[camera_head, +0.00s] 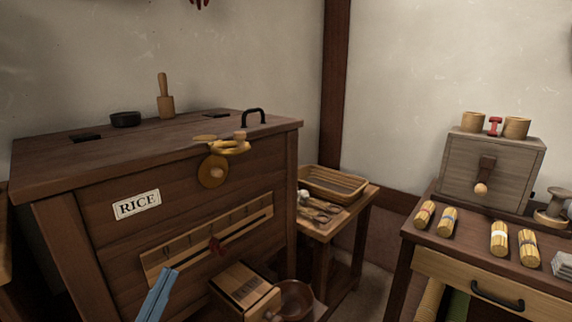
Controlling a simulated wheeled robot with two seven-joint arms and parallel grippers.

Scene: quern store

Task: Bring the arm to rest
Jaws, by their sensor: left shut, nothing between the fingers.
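My left gripper (168,273) shows at the bottom left as two narrow blue fingers side by side, pointing up. They are shut with nothing between them. The gripper is in front of the lower face of a dark wooden chest (105,240) labelled RICE; I cannot tell the exact gap. The rest of my left arm is below the picture edge. My right gripper is not in view.
A wooden box (243,290) and a brown bowl (293,299) are right of the gripper. A side table (340,214) bears a basket (333,182). At right, a table (470,251) holds bundles and a grey drawer box (460,168).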

